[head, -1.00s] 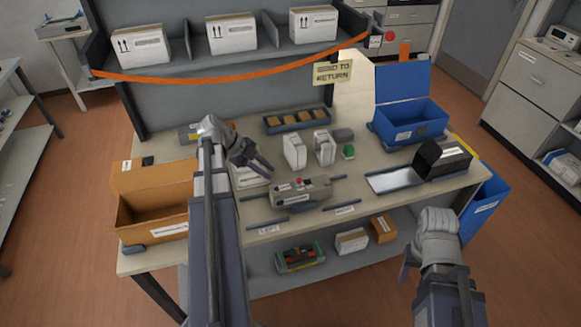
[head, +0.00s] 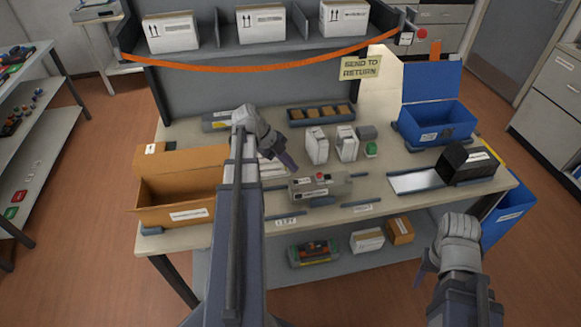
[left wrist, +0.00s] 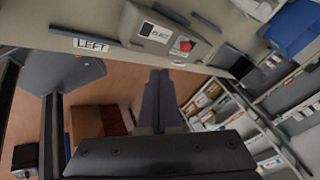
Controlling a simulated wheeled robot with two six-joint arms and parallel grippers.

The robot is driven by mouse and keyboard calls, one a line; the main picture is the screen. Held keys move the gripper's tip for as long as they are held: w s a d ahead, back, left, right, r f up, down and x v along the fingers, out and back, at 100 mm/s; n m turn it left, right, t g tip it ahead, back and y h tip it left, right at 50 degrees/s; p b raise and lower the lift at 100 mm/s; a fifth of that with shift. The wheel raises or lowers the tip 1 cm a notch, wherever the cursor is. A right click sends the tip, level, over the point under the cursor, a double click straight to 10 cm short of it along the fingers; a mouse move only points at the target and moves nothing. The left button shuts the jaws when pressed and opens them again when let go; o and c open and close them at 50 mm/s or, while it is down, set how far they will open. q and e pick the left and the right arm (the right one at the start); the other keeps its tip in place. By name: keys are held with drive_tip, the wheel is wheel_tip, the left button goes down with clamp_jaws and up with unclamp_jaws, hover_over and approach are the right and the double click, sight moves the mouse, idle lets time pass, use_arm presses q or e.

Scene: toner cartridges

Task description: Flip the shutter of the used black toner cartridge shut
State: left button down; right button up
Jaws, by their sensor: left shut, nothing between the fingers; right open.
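A grey boxy unit with labels and a red spot (head: 318,188) lies at the front middle of the bench; I take it for the used black toner cartridge, but its label is too small to read. It also shows at the top of the left wrist view (left wrist: 168,38). I cannot make out how its shutter stands. My left gripper (head: 292,165) is shut and empty, just behind and left of the unit's top. Its closed fingers (left wrist: 160,74) point towards the unit in the left wrist view. My right gripper (head: 424,266) is open and empty in front of the bench's right side.
An open cardboard box (head: 180,205) stands left, and a blue lidded bin (head: 436,122) at the back right. A black box (head: 468,163) sits beside a pale plate (head: 415,181). White packs (head: 317,146) and a parts tray (head: 321,115) lie behind the unit.

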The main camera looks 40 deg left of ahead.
sight(318, 180)
use_arm(q)
drive_tip(key=b+x, duration=0.4)
drive_tip(key=x, duration=0.2)
drive_tip(key=shift+f, duration=0.35)
drive_tip(key=w, duration=0.3)
drive_tip(key=shift+d+f+b, duration=0.2)
drive_tip(key=shift+d+b, duration=0.15)
drive_tip(key=shift+b, duration=0.05)
drive_tip(key=shift+w+d, duration=0.2)
drive_tip(key=shift+w, duration=0.25)
drive_tip(key=w+d, duration=0.2)
drive_tip(key=w, duration=0.1)
drive_tip(key=shift+d, duration=0.25)
drive_tip(key=shift+s, duration=0.1)
